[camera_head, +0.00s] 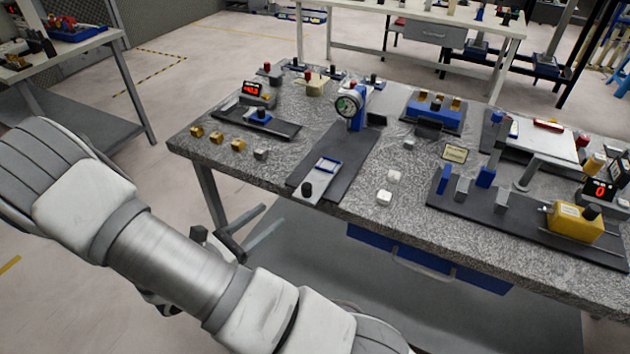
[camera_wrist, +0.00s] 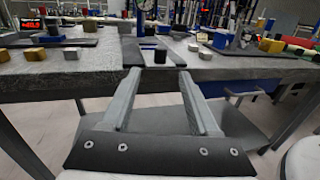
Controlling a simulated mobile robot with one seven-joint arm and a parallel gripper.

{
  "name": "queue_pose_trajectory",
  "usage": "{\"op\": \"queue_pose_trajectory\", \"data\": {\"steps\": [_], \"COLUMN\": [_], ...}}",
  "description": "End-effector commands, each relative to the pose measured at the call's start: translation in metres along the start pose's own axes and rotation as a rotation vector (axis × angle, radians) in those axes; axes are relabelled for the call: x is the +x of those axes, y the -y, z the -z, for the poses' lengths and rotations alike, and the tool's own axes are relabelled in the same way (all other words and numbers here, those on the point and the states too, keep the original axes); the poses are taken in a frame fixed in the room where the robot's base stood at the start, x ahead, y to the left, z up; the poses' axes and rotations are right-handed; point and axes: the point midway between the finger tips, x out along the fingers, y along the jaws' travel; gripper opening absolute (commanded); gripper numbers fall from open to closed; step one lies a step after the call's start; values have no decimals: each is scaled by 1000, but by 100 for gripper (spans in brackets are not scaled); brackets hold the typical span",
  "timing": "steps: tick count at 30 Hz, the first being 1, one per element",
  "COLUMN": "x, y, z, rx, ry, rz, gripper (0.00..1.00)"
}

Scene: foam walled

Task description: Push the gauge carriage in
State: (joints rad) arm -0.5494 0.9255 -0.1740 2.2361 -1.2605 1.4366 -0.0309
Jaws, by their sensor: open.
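On a dark rail base (camera_head: 345,158), below a round dial gauge (camera_head: 349,104) on a blue post, sits a silver carriage (camera_head: 322,180) with a blue frame and a black knob (camera_head: 307,189). It stands at the base's near end, by the table's front edge. In the wrist view, the black knob (camera_wrist: 160,57) shows straight ahead, just beyond the fingertips in the picture. My gripper (camera_wrist: 159,72) is open and empty, in front of the table edge and apart from the carriage. In the head view, I cannot make out its fingers behind my arm.
Left of the rail stand small brass and grey blocks (camera_head: 217,137) and a blue slide (camera_head: 258,116) with a red display. Right are white blocks (camera_head: 384,198), blue and grey uprights, and a yellow carriage (camera_head: 574,222) on rods. A blue drawer (camera_head: 430,262) hangs under the tabletop.

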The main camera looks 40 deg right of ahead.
Motion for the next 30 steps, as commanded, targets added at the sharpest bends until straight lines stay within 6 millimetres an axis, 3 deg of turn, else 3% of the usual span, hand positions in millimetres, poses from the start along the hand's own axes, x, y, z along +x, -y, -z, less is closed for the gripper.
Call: {"op": "queue_pose_trajectory", "data": {"steps": [18,24,30], "x": [129,154,160], "y": [3,2,2], "z": [0,0,0], "rx": [1,0,0], "ry": [0,-1,-2], "rz": [8,6,4], "gripper": [61,61,61]}}
